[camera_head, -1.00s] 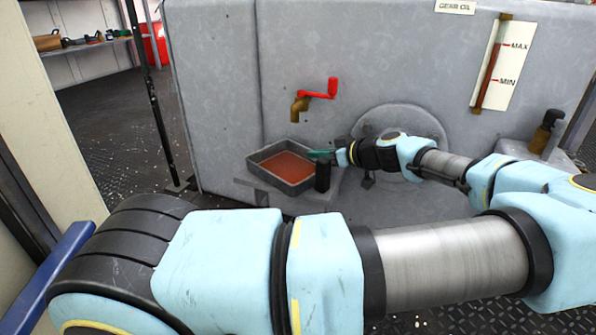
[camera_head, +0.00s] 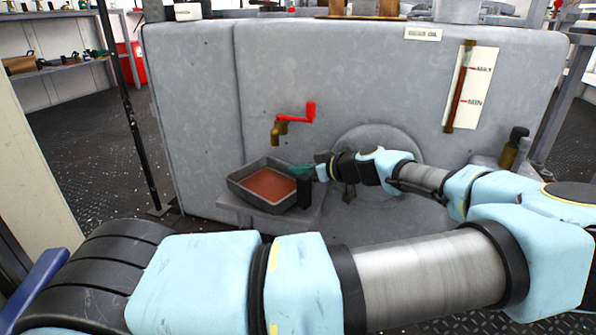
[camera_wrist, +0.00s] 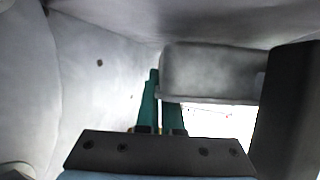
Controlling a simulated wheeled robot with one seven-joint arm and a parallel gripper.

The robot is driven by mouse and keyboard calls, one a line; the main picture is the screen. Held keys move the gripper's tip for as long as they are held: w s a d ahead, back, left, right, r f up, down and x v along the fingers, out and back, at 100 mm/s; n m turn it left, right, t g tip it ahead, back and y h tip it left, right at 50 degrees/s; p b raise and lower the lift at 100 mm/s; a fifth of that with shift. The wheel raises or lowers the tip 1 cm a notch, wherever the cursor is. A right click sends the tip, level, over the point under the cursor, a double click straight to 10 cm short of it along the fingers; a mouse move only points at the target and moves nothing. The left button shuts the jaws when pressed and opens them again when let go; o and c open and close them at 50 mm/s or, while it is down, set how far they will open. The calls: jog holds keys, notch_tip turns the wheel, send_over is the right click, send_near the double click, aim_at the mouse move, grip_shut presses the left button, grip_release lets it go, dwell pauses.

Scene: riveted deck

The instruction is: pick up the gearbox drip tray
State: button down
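The gearbox drip tray (camera_head: 240,193) is a dark grey open tray with reddish-brown oil in it. It is on a ledge at the foot of the grey gearbox, below the tap. My gripper (camera_head: 297,171) is at the tray's right rear rim, its green fingers reaching in from the right. In the wrist view the two green fingers (camera_wrist: 161,105) are close together with a narrow gap. A grey block (camera_wrist: 210,72), apparently part of the tray, hides the upper part of the right finger. Whether the fingers grip the rim is unclear.
The grey gearbox (camera_head: 330,70) fills the back. A brass tap with a red handle (camera_head: 297,113) hangs above the tray. A dark pole (camera_head: 128,105) stands left.

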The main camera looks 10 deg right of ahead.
jog(key=shift+r+p, duration=1.35)
jog(key=shift+r, duration=1.3)
jog(key=s+a+p, duration=0.3)
jog(key=s+a, duration=0.1)
jog(key=s, duration=0.4)
jog(key=s+a+p, duration=0.3)
jog(key=s+a, duration=0.2)
jog(key=s, duration=0.4)
jog(key=shift+a+f, duration=0.2)
